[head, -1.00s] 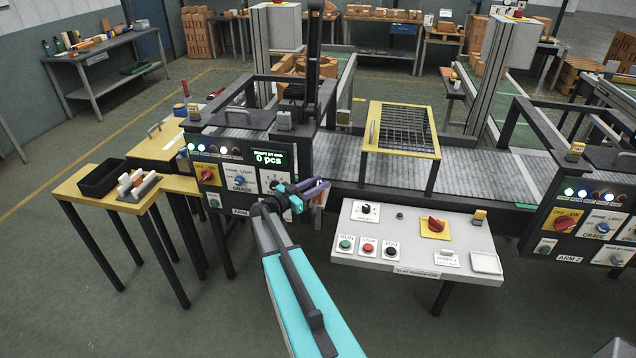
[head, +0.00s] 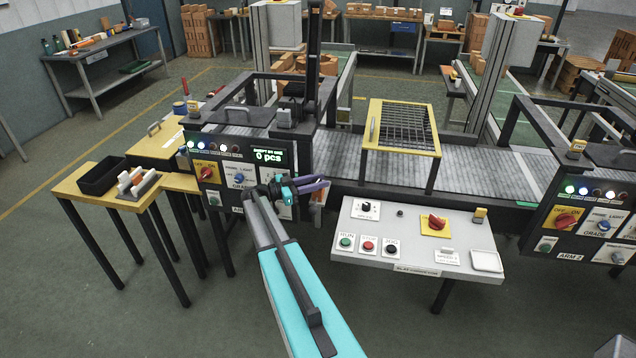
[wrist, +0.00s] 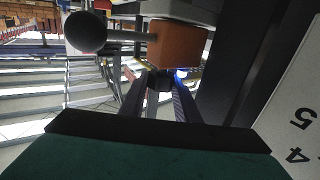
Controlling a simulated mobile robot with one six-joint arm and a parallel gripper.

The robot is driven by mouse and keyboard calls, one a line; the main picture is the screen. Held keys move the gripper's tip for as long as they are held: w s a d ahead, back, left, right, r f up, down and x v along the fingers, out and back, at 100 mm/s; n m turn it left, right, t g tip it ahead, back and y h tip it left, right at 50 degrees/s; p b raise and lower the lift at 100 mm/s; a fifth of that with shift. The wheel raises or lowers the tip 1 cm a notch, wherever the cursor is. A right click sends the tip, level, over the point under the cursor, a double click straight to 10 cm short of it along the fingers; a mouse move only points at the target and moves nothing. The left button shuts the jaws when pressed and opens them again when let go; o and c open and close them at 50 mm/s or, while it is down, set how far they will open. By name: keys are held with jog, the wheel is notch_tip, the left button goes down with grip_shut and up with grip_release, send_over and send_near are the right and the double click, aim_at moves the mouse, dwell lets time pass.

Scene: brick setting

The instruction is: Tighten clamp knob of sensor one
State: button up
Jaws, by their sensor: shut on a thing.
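My gripper (head: 322,184) reaches the right side of the dark control cabinet (head: 262,187), with its purple fingers pointing right. In the wrist view, the fingers (wrist: 159,92) are closed around a small dark knob (wrist: 159,80). The knob sits against an orange-brown block (wrist: 178,43), which I take to be the sensor clamp. A grey rod with a dark ball end (wrist: 86,32) runs left from the block. A blue glow shows beside the knob. In the head view the knob is too small and hidden to make out.
The slat conveyor panel (head: 412,270) with its buttons and red switch stands close on the right. A yellow-framed mesh guard (head: 373,137) stands over the conveyor. A yellow side table (head: 72,187) with a black tray is on the left. Open floor lies in front.

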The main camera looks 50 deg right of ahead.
jog(key=shift+r, duration=0.1)
jog(key=o, duration=1)
jog(key=shift+o, duration=0.2)
jog(key=shift+b+v, duration=0.5)
jog(key=shift+v, duration=0.45)
jog(key=b+v, duration=0.4)
jog(key=v, duration=0.8)
